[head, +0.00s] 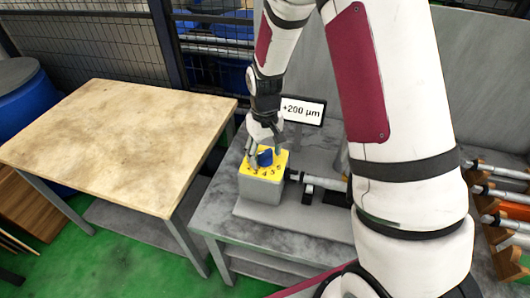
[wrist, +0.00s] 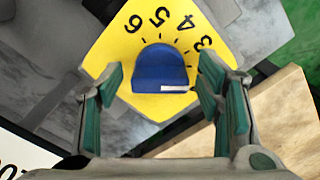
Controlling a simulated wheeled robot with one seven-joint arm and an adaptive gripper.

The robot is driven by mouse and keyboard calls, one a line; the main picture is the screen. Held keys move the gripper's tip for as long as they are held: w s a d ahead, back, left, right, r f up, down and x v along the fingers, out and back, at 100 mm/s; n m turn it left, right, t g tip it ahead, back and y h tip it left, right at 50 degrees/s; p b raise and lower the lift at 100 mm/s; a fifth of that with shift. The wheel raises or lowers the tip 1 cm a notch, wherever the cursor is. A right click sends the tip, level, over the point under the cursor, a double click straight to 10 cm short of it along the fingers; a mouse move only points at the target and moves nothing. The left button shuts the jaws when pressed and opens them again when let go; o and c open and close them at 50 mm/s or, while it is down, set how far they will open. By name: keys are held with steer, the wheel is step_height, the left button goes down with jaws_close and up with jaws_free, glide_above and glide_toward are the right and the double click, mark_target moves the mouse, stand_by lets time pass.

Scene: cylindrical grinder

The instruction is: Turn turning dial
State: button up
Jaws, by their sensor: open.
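The turning dial is a blue knob (wrist: 160,72) with a white mark along one edge, set on a yellow numbered plate (wrist: 128,40). In the head view the blue knob (head: 265,157) sits on top of a grey box (head: 262,188) with a yellow top. My gripper (wrist: 165,105) is open, with one green-padded finger on each side of the knob in the wrist view. The fingers appear apart from the knob. In the head view my gripper (head: 266,150) is just above the box top and partly hides the plate.
A display reading +200 µm (head: 302,111) stands behind the box. A metal spindle (head: 322,181) lies right of the box on the grey bench (head: 220,215). A wooden table (head: 120,140) stands left. A rack with several shafts (head: 505,195) is at right.

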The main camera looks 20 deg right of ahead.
steer(key=c, duration=1.1)
steer(key=shift+n, duration=2.8)
steer(key=o, duration=1.1)
steer(key=shift+r, duration=0.15)
